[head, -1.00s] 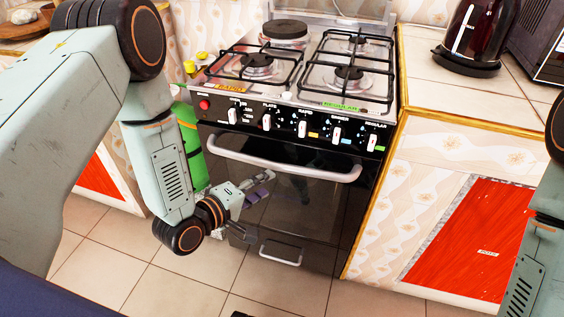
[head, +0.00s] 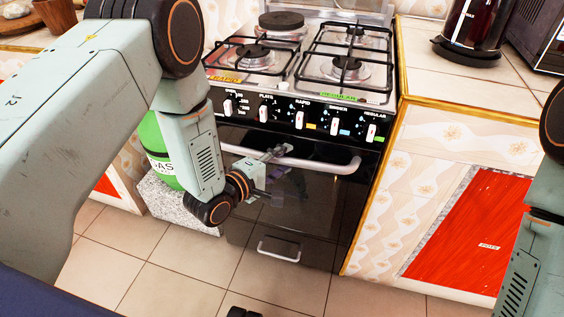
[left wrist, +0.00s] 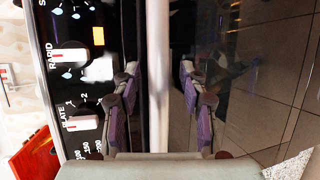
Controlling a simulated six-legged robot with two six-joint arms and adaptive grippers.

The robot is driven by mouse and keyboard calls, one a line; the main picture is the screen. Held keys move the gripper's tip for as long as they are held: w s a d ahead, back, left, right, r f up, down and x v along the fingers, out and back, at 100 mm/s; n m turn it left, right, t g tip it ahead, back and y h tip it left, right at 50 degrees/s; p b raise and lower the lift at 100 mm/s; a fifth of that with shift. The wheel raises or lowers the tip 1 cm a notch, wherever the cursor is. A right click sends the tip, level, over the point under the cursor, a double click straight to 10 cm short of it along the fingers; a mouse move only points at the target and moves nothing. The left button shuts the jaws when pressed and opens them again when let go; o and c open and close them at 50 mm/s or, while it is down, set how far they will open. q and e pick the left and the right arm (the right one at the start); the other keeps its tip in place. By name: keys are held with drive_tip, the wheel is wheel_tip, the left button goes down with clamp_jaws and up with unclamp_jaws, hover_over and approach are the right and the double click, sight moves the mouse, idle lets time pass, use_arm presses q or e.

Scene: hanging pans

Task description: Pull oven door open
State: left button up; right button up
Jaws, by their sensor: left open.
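The black oven door (head: 318,205) is shut on the front of the stove, below the knobs. Its pale bar handle (head: 335,165) runs across the door's top; my arm and gripper hide part of its left half. My left gripper (head: 279,172) is open and empty at the handle's left half, its fingers one above the other. In the left wrist view the handle (left wrist: 158,60) runs upright between the two spread purple-padded fingers (left wrist: 157,105), with a gap on each side. I cannot tell how deep it sits between them. My right gripper is out of view.
Control knobs (head: 300,119) line the panel just above the handle. A lower drawer with its own handle (head: 279,250) is under the door. A green gas bottle (head: 157,150) stands left of the stove, a tiled counter (head: 450,85) right.

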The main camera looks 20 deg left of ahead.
use_arm(q)
drive_tip(key=shift+w+d, duration=0.15)
drive_tip(key=shift+c, duration=0.4)
clamp_jaws()
